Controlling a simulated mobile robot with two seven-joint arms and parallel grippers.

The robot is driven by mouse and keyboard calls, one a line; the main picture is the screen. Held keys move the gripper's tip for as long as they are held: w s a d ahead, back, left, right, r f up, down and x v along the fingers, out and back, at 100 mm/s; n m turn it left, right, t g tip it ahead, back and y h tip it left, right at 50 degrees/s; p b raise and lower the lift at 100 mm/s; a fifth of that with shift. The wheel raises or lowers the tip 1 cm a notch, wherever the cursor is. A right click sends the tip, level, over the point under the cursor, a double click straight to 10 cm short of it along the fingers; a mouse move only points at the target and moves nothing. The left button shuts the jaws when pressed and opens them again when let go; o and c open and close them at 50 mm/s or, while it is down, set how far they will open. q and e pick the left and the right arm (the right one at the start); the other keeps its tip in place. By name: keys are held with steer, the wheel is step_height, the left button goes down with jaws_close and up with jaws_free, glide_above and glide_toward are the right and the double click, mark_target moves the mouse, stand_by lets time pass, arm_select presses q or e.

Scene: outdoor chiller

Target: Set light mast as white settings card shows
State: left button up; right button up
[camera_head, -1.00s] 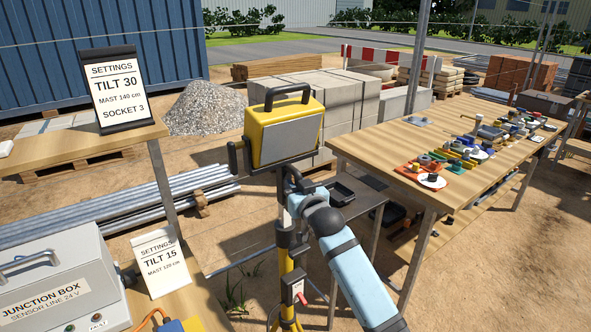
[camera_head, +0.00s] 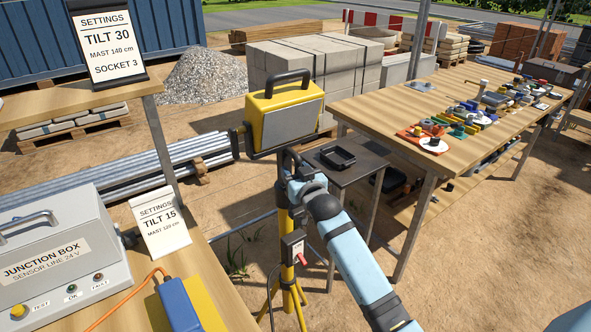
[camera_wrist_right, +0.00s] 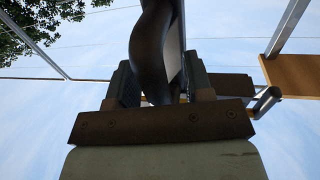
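The light mast stands upright at centre, with a yellow floodlight (camera_head: 285,118) with a black handle on a yellow tripod pole (camera_head: 282,225). A settings card in a dark frame (camera_head: 108,45) reads TILT 30, MAST 140 cm, SOCKET 3. A plain white settings card (camera_head: 160,222) reads TILT 15, MAST 120 cm. My right gripper (camera_head: 288,160) is just below the floodlight. In the right wrist view its fingers (camera_wrist_right: 158,82) are shut on a dark curved part (camera_wrist_right: 153,40) of the light mast's head. The exact contact is partly hidden in the head view. My left gripper is out of view.
A junction box (camera_head: 60,255) stands on the left bench. A dark stand (camera_head: 365,165) with a black tray (camera_head: 338,157) is close behind the mast. A wooden table (camera_head: 375,108) with several small parts stands at the right. Steel pipes (camera_head: 105,175) lie behind left.

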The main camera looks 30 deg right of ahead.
steer(key=shift+r, duration=0.25)
steer(key=s+a+b, duration=0.1)
steer(key=s, duration=1.2)
steer(key=shift+s+a, duration=0.3)
steer(key=shift+s, duration=0.05)
steer(key=s+a+f+n+g+y+p, duration=0.2)
steer(key=s+a+f+g+p, duration=0.1)
steer(key=s+a+f, duration=0.4)
steer(key=s+a+f+n+g+y+p, duration=0.2)
steer(key=s+a+f+p, duration=0.3)
steer(key=s+a+f, duration=0.3)
steer(key=s+f+g+y, duration=0.1)
steer(key=s+f, duration=0.3)
steer(key=s, duration=0.2)
steer(key=shift+s+f+g+p, duration=0.2)
steer(key=shift+s+g+p, duration=0.1)
